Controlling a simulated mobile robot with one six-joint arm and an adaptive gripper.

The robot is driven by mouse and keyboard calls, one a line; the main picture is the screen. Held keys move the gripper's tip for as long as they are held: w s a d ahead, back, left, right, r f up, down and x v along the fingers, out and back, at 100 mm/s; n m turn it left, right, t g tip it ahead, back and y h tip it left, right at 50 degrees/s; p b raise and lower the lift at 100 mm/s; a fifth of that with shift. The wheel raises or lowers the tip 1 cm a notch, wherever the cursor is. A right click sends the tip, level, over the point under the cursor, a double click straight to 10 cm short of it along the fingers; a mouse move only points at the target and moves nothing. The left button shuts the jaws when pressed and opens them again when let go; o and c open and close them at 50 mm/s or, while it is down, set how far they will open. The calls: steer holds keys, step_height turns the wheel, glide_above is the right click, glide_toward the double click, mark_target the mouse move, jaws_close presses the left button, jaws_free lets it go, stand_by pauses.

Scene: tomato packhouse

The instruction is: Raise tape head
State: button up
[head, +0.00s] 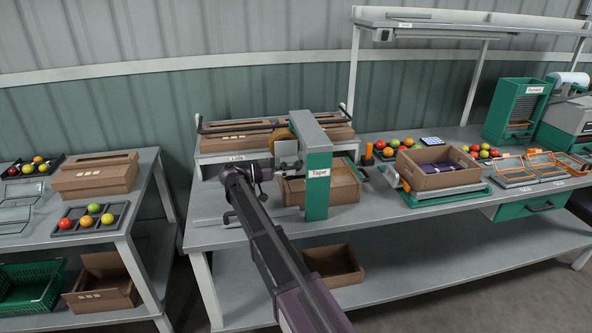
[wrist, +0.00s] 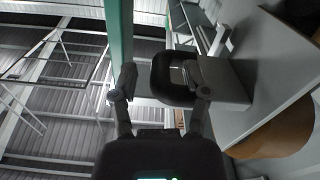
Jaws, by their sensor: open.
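The tape machine (head: 318,185) is a green and grey arch labelled "Tape" on the bench. Its tape head (head: 286,152) is a grey block on the arch's left side, with a brown tape roll (head: 282,135) above. In the wrist view the tape head (wrist: 225,85) carries a black loop handle (wrist: 160,75). My gripper (head: 262,168) is just left of the tape head. In the wrist view my gripper (wrist: 160,85) is open, with the handle in front of and partly between its fingers. I cannot tell whether a finger touches it. My gripper hides the handle in the head view.
Flat cartons sit on the lid rack (head: 235,157) behind. An open carton (head: 428,180) stands on a green-edged stand to the right. A side table (head: 145,195) with a box and fruit trays stands left.

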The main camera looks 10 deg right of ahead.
steer(key=shift+d, duration=1.2)
jaws_close()
